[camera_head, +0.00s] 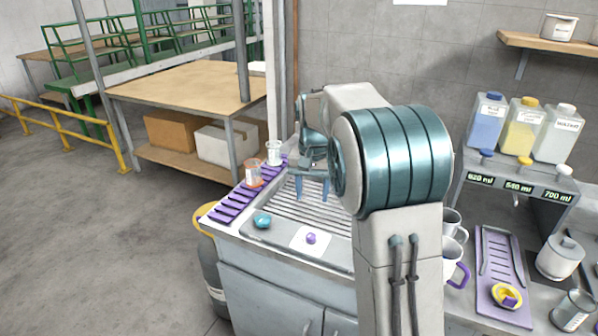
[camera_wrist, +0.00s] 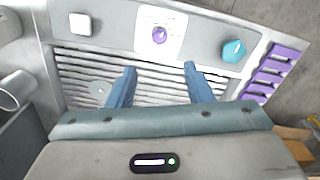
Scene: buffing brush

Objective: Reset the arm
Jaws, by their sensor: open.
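My gripper (camera_head: 312,190) hangs over the ribbed metal drain surface (camera_head: 325,213) of the counter, with my arm in front of part of it in the head view. In the wrist view my gripper (camera_wrist: 158,85) has its two blue fingers apart, with nothing between them but the ribbed surface below. No brush can be made out in either view. A small purple piece (camera_head: 311,238) sits on a white card (camera_head: 301,246) at the counter's front, apart from my gripper. A teal piece (camera_head: 262,220) lies to its left.
A purple rack (camera_head: 232,205) runs along the counter's left edge, with an orange-tinted beaker (camera_head: 253,174) and a clear one (camera_head: 274,153) near its far end. Mugs (camera_head: 459,272), a purple tray (camera_head: 497,262) and jugs (camera_head: 487,121) stand at right. Open floor lies at left.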

